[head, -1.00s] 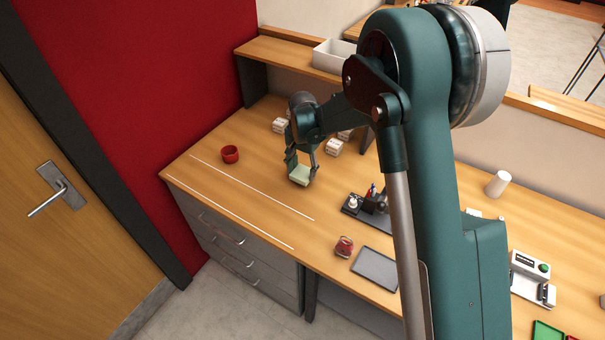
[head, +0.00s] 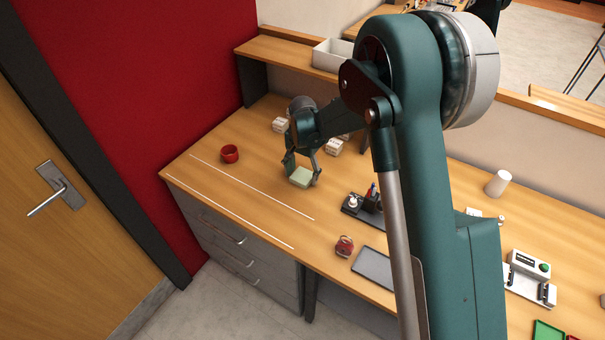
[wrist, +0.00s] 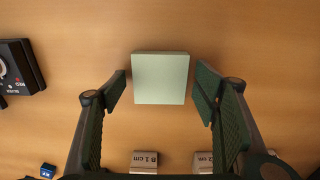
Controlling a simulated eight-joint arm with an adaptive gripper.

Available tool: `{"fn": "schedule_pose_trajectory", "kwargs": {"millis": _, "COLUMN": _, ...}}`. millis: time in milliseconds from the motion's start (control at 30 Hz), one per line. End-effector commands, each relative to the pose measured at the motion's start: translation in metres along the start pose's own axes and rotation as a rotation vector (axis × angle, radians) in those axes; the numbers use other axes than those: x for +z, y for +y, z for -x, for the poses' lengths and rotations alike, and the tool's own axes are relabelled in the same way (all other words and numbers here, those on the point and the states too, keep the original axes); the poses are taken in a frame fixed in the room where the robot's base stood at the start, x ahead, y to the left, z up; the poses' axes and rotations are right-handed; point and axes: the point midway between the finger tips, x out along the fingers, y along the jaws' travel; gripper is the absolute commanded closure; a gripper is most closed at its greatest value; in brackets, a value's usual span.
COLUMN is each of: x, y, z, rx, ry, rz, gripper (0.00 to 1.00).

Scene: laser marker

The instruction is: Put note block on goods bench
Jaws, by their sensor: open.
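The pale green note block (head: 301,177) lies on the wooden bench (head: 265,205), to the right of the white lines. In the wrist view the note block (wrist: 160,78) sits between the two fingers, with a gap on each side. My gripper (head: 302,174) is open around it, and in the wrist view my gripper (wrist: 161,85) touches neither side of the block. Which part of the bench is the goods bench is not labelled; two white lines (head: 250,185) mark a strip at its left part.
A red bowl (head: 230,154) stands on the left. White labelled boxes (head: 334,147) are behind my gripper. A dark pen organizer (head: 364,204), a red object (head: 344,246) and a grey tray (head: 373,266) are to the right. The strip between the white lines is clear.

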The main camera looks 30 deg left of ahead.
Motion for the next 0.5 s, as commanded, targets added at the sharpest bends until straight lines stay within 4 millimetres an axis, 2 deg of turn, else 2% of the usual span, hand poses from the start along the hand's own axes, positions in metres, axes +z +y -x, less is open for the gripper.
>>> {"fn": "schedule_pose_trajectory", "kwargs": {"millis": 267, "x": 0.000, "y": 0.000, "z": 0.003, "rx": 0.000, "ry": 0.000, "rz": 0.000, "gripper": 0.39}}
{"fn": "schedule_pose_trajectory", "kwargs": {"millis": 500, "x": 0.000, "y": 0.000, "z": 0.024, "rx": 0.000, "ry": 0.000, "rz": 0.000, "gripper": 0.39}}
